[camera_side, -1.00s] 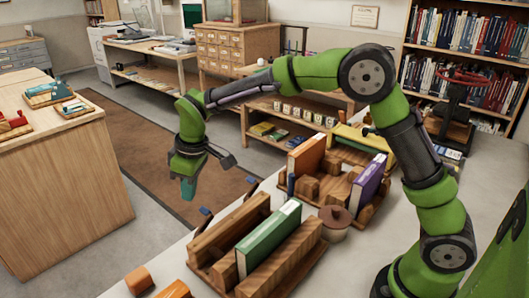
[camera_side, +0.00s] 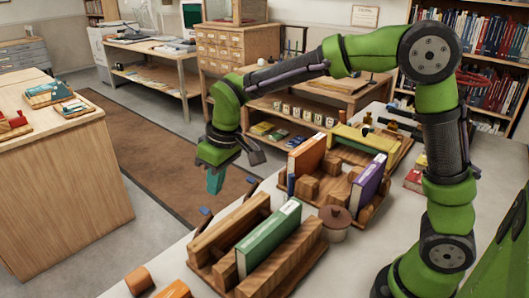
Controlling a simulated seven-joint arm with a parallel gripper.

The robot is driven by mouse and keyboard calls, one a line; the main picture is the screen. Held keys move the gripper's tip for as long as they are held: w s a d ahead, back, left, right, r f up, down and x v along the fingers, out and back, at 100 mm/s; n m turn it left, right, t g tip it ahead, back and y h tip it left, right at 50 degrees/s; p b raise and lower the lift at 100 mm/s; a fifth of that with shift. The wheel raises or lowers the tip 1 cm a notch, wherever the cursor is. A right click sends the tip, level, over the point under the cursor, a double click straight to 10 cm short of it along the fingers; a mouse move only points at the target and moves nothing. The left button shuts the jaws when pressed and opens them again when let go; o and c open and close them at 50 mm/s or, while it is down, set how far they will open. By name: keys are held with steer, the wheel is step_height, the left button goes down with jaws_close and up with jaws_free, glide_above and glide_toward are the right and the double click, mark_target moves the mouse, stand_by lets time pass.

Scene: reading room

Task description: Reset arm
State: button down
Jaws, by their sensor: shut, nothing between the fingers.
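My green arm arches over the work table from the right. My gripper (camera_side: 214,182) hangs at its end, pointing down, shut and empty. In the picture it shows against the brown rug, above and to the left of the near wooden rack. It touches nothing that I can see.
The near wooden rack (camera_side: 208,242) holds a green book (camera_side: 268,240). A second wooden rack (camera_side: 330,190) holds an orange book (camera_side: 306,160) and a purple book (camera_side: 369,184). A round brown-lidded pot (camera_side: 335,222) stands between them. Wooden blocks (camera_side: 138,280) lie at the front edge.

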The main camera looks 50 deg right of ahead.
steer(key=s+d+r+m+t, duration=0.2)
steer(key=s+d, duration=0.3)
steer(key=s, duration=0.4)
steer(key=s+d+r+m+t, duration=0.3)
steer(key=s+d+r+m, duration=0.1)
steer(key=s, duration=0.6)
steer(key=shift+d+r+m, duration=0.3)
steer(key=shift+d+r, duration=0.1)
steer(key=shift+d, duration=0.25)
steer(key=shift+s, duration=0.1)
